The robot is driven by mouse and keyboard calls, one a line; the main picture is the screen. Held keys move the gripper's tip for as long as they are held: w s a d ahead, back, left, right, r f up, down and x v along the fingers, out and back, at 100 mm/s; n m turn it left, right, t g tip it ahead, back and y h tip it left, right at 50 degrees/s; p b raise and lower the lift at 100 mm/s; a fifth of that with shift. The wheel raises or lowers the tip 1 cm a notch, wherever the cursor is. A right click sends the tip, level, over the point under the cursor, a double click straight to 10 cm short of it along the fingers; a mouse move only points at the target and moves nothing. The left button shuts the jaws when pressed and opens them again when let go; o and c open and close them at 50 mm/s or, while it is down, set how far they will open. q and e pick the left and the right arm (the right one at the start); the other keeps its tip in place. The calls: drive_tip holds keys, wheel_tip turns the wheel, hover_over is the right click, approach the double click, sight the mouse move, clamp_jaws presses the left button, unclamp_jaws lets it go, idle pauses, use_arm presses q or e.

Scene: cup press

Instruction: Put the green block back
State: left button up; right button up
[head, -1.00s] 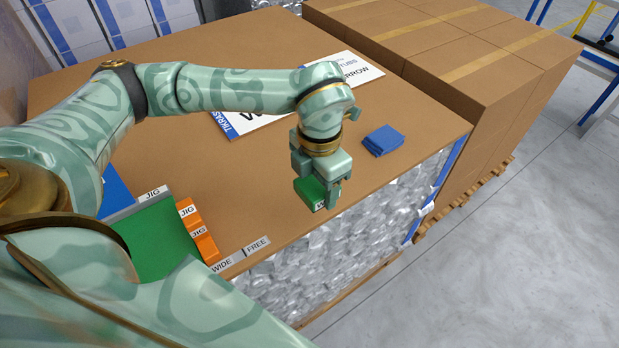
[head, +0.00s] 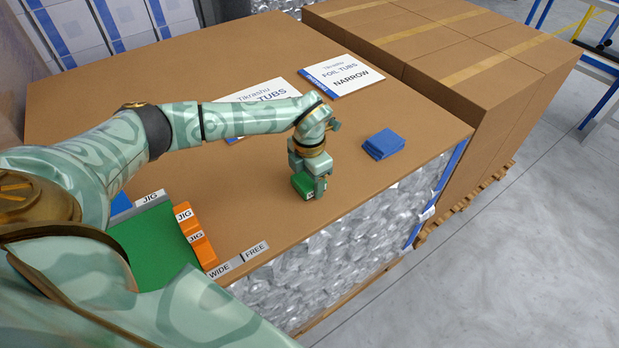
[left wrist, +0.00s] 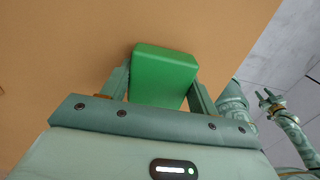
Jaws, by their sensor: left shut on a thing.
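The green block (head: 302,184) is held in my left gripper (head: 310,187), which is shut on it and points down over the brown tabletop (head: 320,230). The gripper is near the front edge, left of the blue stack. Whether the block touches the top, I cannot tell. The left wrist view shows the block (left wrist: 165,72) between the two fingers. What seems to be my right gripper (left wrist: 268,98) is small at the right of that view, away from the block, its jaws too small to judge.
A blue stack (head: 383,143) lies to the right. A green panel (head: 150,240) with orange JIG blocks (head: 196,236) is at the left. WIDE (head: 220,269) and FREE (head: 256,249) labels line the front edge. Cartons (head: 470,70) stand at the right.

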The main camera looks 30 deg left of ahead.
use_arm(q)
drive_tip(key=shift+r, duration=0.1)
drive_tip(key=o, duration=0.9)
drive_tip(key=shift+o, duration=0.2)
wheel_tip(320, 180, up, 12)
drive_tip(key=p, duration=0.1)
